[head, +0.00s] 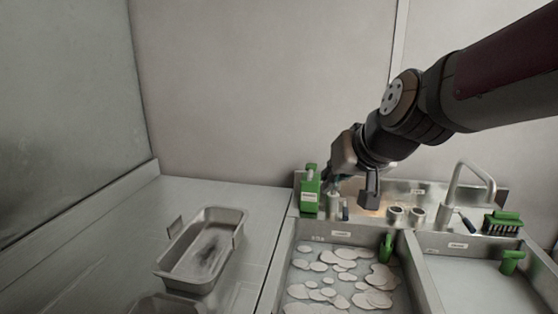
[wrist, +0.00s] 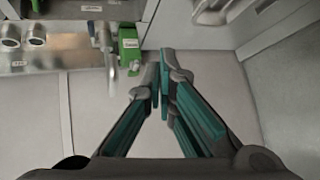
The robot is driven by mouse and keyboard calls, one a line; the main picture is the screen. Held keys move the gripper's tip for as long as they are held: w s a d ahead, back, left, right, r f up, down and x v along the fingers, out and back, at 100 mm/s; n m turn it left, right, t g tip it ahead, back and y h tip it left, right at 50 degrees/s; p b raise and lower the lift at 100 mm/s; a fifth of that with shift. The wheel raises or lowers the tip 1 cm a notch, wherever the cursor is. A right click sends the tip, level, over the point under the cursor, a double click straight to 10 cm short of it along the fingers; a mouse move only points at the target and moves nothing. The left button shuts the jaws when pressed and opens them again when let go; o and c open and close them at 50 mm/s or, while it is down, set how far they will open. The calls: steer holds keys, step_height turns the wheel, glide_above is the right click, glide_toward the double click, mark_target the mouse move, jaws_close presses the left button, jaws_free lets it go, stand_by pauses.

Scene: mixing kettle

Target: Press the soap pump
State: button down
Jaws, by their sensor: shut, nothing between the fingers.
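A green bottle (head: 310,190) with a white label stands at the back left corner of the sink in the head view. I take it to be the soap pump. In the wrist view the green bottle (wrist: 129,46) lies just left of the fingertips, and its top is hard to make out. My gripper (head: 331,184) is shut and empty, pointing down just right of the bottle. Its teal fingers (wrist: 160,70) come together in the wrist view. A gap shows between fingers and bottle there; I cannot tell the height difference.
A grey fitting (head: 334,203) stands beside the bottle, close under my gripper. A curved faucet (head: 465,182) and a green brush (head: 503,222) are further right. The sink (head: 283,262) holds pale flat pieces. A metal tray (head: 240,222) sits on the left counter.

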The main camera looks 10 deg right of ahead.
steer(key=w+d+f+m+t+h, duration=0.1)
steer(key=w+f+t+h, duration=0.1)
steer(key=w, duration=1.2)
steer(key=w+d+f+m+t+h+b, duration=0.1)
steer(key=w+f+t+h, duration=0.2)
steer(key=w, duration=1.1)
steer(key=shift+d+f+m+t+h, duration=0.15)
steer(key=shift+d+m+t+h, duration=0.2)
steer(key=shift+h, duration=0.35)
glide_above(312, 169)
steer(key=f, duration=0.3)
steer(key=shift+w+d+b, duration=0.2)
steer(key=shift+b, duration=0.15)
step_height(312, 169, down, 2)
steer(key=shift+s+a+f, duration=0.1)
steer(key=shift+s, duration=0.05)
steer(key=shift+f, duration=0.6)
steer(key=shift+f, duration=0.1)
